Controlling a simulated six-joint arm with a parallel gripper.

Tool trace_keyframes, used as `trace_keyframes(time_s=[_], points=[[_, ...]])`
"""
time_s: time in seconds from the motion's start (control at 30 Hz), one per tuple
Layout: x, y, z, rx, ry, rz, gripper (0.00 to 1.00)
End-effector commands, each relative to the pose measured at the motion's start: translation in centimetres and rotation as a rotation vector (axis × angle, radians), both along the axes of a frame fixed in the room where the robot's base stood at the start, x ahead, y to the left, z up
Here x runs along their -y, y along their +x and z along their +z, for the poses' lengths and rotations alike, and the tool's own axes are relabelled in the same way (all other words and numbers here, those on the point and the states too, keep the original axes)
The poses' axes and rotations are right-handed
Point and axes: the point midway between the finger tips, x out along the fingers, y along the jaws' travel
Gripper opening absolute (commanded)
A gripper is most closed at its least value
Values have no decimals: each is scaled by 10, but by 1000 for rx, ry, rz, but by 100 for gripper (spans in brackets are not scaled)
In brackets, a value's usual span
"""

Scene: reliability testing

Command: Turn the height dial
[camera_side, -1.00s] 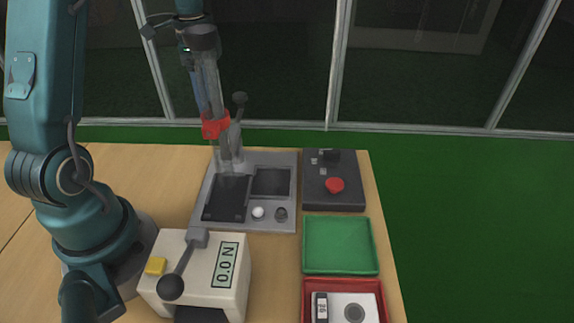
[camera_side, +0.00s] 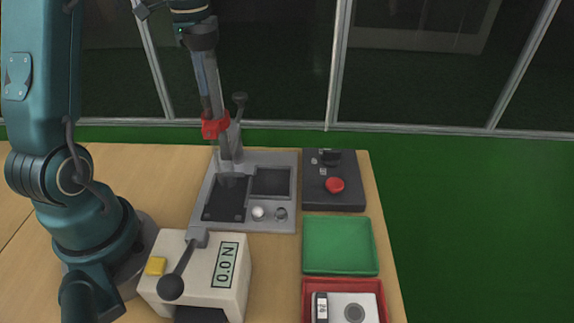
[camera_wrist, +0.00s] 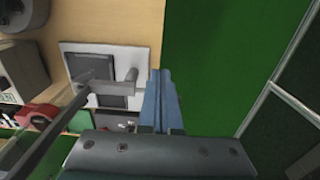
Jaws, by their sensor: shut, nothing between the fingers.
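A grey test stand (camera_side: 291,180) with a dark-windowed base stands on the table in the side view. A red part (camera_side: 214,126) sits on its upright, and a dark knob (camera_side: 239,98) is beside it. I cannot tell which of these is the height dial. My gripper (camera_side: 208,106) points down just above the red part, and I cannot tell if it touches. In the wrist view its blue fingers (camera_wrist: 160,78) are together and empty, beside the stand's plate (camera_wrist: 138,54).
A cream box with a 0.0 N display (camera_side: 227,265) and a ball-ended lever (camera_side: 172,287) stands in front. A green tray (camera_side: 340,246), a red tray (camera_side: 310,285) and a dark box with a red button (camera_side: 335,185) are at right. Bare table lies behind at left.

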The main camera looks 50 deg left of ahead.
Motion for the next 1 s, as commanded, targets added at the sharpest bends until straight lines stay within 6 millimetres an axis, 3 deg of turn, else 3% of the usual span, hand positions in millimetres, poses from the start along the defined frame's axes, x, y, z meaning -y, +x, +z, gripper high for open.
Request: trace_keyframes(time_s=[0.1,0.27,0.47,0.67,0.83,1.0], points=[[-1,1,25,5,4,0,0],[0,0,47,3,3,0,0],[32,24,45,-14,54,-241,0],[76,50,43,-23,128,-542,0],[137,72,43,-24,218,-894,0],[193,81,43,-19,304,-1187,0]])
